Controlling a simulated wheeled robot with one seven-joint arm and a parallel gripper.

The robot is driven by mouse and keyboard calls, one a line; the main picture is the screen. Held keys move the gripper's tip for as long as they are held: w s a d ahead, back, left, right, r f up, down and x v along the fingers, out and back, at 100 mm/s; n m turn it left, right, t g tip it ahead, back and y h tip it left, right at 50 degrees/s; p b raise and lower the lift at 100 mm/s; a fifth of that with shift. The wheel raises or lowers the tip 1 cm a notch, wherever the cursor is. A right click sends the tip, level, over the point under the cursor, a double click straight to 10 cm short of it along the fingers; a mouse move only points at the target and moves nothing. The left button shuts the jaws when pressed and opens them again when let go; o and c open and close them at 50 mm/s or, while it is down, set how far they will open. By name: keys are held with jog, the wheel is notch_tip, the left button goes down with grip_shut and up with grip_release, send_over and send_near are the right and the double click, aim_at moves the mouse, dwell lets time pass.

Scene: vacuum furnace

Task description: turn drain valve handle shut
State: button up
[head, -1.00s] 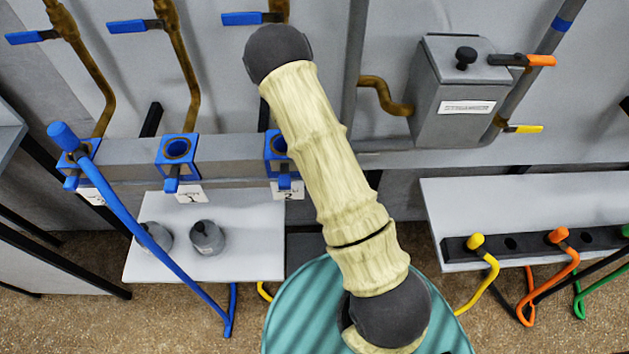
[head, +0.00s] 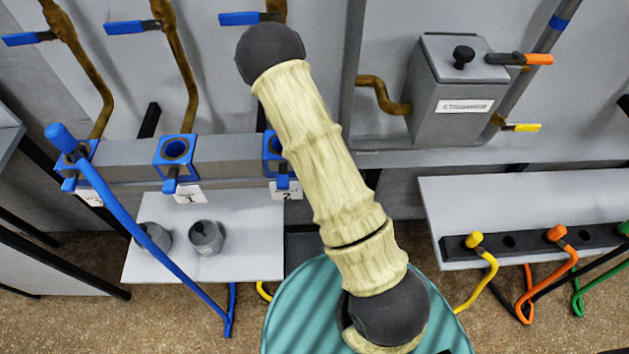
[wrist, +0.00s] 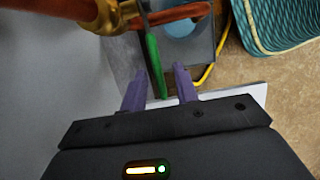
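In the wrist view a green lever handle (wrist: 154,66) hangs from a brass valve (wrist: 112,14) on a red-brown pipe. It is the only valve handle in that view; I cannot confirm from any label that it is the drain valve's. My gripper (wrist: 160,80) has two purple fingers spread apart, with the handle's lower end between them. Gaps show on both sides of the handle, and no grip on it is visible. In the head view my arm hides my gripper, and I do not see the green valve handle there.
In the head view, blue-handled valves (head: 138,26) line the wall at upper left. A grey box (head: 453,90) with orange and yellow levers is at right. A blue rod (head: 140,230) slants at left. A white shelf (head: 255,262) holds two grey cylinders. Colored hooked rods (head: 487,290) stand at lower right.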

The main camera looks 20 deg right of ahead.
jog(key=p+v, duration=0.1)
jog(key=v, duration=0.5)
jog(key=shift+r, duration=0.15)
dwell(0.3)
jog(key=shift+w+d+m+b, duration=0.1)
jog(key=shift+d+m+b, duration=0.25)
jog(key=shift+b, duration=0.6)
jog(key=s+r+m+t+y+p, duration=0.1)
jog(key=s+r+m+p, duration=0.3)
jog(key=r, duration=0.9)
jog(key=s+a+r+m+t+y+p, duration=0.1)
jog(key=s+r+m+p, duration=0.4)
jog(key=r+p, duration=0.5)
jog(key=s+r+m+t+y+p, duration=0.1)
jog(key=s+r+m+p, duration=0.4)
jog(key=r, duration=1.2)
jog(key=p, duration=0.3)
jog(key=shift+a, duration=0.4)
